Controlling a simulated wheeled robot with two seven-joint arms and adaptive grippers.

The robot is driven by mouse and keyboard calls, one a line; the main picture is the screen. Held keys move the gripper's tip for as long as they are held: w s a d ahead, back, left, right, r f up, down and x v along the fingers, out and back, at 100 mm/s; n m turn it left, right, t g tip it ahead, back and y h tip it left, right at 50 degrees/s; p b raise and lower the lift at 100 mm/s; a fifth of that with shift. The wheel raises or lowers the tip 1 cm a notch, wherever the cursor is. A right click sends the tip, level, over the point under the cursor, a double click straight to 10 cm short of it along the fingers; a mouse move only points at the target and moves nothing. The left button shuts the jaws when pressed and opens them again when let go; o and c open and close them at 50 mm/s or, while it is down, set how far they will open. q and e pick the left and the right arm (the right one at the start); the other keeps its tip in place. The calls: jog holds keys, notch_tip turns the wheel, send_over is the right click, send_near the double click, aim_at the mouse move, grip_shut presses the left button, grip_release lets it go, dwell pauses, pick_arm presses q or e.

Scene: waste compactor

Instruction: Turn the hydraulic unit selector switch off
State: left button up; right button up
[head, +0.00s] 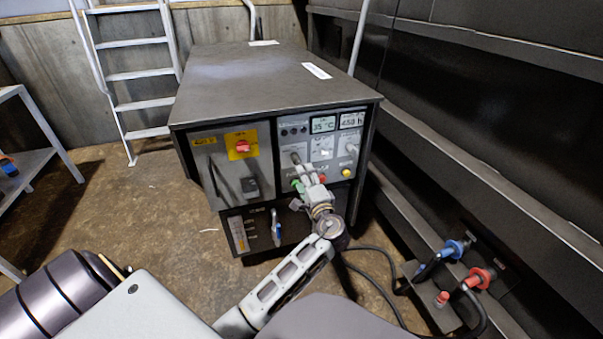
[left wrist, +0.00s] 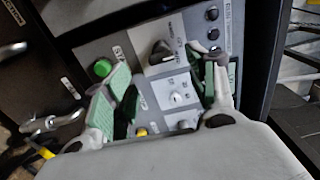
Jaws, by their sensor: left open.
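The hydraulic unit (head: 270,82) is a dark box cabinet with a grey control panel on its front. A black selector switch (left wrist: 160,52) on that panel has a pointed handle and printed position labels, too small to read. My left gripper (head: 308,178) is in front of the panel, and its arm hides part of the panel's lower half. In the left wrist view its green-padded fingers (left wrist: 165,72) are open, one on each side of the selector's area. The switch appears ahead of the fingertips, and nothing is held. I cannot tell whether a finger touches the panel. My right gripper is not in view.
A red switch on yellow (head: 242,146) is on the left door. Hoses with blue (head: 455,248) and red (head: 480,278) couplings lie at right.

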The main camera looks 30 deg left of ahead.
pick_arm(q)
jog(key=shift+v, duration=1.95)
